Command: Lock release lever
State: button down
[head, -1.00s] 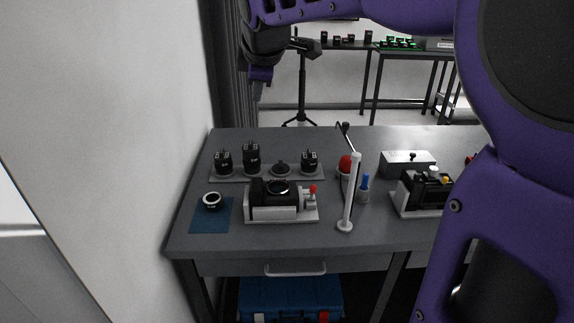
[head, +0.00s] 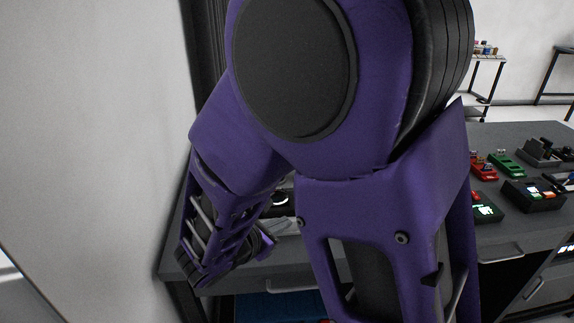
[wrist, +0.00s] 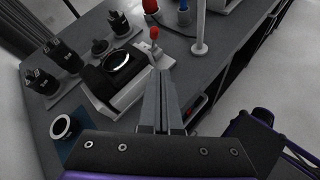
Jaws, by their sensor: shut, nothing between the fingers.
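A small lever with a red knob (wrist: 154,33) stands at the far end of a pale fixture (wrist: 128,98) in the wrist view. The fixture holds a black camera body (wrist: 118,68) with a round ringed opening facing up. My gripper (wrist: 161,75) is shut and empty, its fingers pointing toward the fixture's right end, short of the knob in the picture. Whether the fingers touch the fixture I cannot tell. In the head view my arm covers most of the fixture and the lever; only bits of the camera (head: 281,199) show.
A lens ring (wrist: 62,127) lies on a blue mat (wrist: 77,157) at the left. Several black lenses (wrist: 64,55) stand on a tray behind. A white post (wrist: 199,48) rises right of the lever. Grey desk surface (wrist: 225,55) is free at the right.

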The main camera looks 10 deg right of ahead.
jog(key=shift+s+a+f+n+t+y, duration=0.2)
jog(key=shift+a+f+n+t+y, duration=0.1)
jog(key=shift+a+f+n+t, duration=0.2)
jog(key=b+x, duration=0.1)
jog(key=x, duration=0.9)
jog(key=shift+w+d+r+p, duration=0.15)
jog(key=shift+w+d+r, duration=0.05)
jog(key=shift+w+d, duration=0.25)
jog(key=shift+w+d+r+p, duration=0.2)
jog(key=shift+w+d, duration=0.15)
jog(key=shift+d, duration=0.15)
jog(key=shift+w+d+r, duration=0.2)
jog(key=shift+w+d, duration=0.3)
jog(key=shift+w+r+g+p, duration=0.2)
jog(key=shift+g+p, duration=0.1)
jog(key=shift+p, duration=0.15)
